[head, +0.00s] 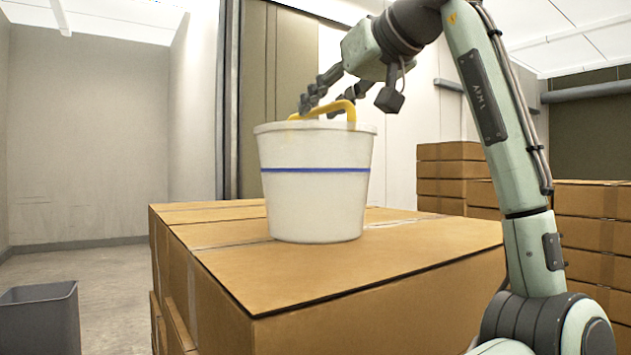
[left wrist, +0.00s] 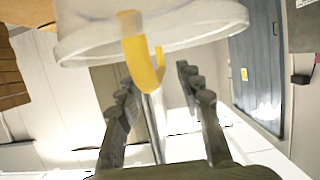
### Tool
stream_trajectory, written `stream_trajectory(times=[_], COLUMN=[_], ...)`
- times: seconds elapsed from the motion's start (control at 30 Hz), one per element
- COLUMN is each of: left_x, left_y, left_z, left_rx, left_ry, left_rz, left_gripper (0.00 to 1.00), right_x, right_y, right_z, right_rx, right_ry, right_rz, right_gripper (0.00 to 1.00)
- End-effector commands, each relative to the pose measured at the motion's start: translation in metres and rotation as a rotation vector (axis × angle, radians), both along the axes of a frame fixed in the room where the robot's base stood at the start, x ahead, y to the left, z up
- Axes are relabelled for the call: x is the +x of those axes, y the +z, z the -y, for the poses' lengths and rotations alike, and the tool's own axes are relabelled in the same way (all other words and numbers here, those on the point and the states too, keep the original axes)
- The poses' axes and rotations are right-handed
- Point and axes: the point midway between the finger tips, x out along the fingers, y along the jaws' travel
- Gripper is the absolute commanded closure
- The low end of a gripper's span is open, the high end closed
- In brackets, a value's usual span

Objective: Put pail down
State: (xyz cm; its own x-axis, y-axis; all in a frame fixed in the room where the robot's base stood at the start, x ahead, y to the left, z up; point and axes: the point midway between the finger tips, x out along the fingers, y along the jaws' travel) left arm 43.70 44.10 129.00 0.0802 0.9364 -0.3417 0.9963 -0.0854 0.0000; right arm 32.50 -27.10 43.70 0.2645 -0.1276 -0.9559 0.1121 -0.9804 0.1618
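The white pail (head: 316,190) with a blue stripe stands upright on the top of a stack of brown cartons (head: 390,262). Its base appears to rest on the cardboard. Its yellow handle (head: 351,110) is raised above the rim. My left gripper (head: 326,104) is just above the pail at the handle. In the left wrist view the left gripper's fingers (left wrist: 156,82) are spread apart, with the yellow handle (left wrist: 139,52) in the gap between them and the pail's rim (left wrist: 200,30) beyond. My right gripper is not in view.
More stacked cartons (head: 590,235) stand at the right and behind. A grey bin (head: 42,318) stands on the floor at the lower left. The carton top in front of and to the right of the pail is clear.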

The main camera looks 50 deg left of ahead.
Motion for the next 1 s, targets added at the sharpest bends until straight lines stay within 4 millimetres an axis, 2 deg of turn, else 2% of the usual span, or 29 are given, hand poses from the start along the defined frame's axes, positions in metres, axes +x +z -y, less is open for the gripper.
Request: stream_trajectory(times=[0.1, 0.2, 0.4, 0.7, 1.0], left_x=[0.003, 0.004, 0.004, 0.004, 0.004], left_y=[-0.007, -0.010, -0.011, -0.010, -0.010], left_z=[-0.018, -0.026, -0.027, -0.027, -0.027], left_rx=[-0.002, -0.002, -0.001, -0.001, -0.001], left_ry=[0.003, 0.001, 0.000, 0.000, 0.001], left_rz=[-0.001, 0.000, 0.000, 0.000, 0.000], left_gripper=[0.64, 0.64, 0.64, 1.00, 1.00], right_x=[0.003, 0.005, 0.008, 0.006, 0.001], right_y=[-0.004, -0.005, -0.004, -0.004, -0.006], right_z=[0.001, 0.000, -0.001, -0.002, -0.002], right_rx=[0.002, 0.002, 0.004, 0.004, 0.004], right_ry=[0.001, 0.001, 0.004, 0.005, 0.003], right_rz=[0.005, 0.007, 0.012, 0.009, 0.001], right_gripper=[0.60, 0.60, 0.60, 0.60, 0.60])
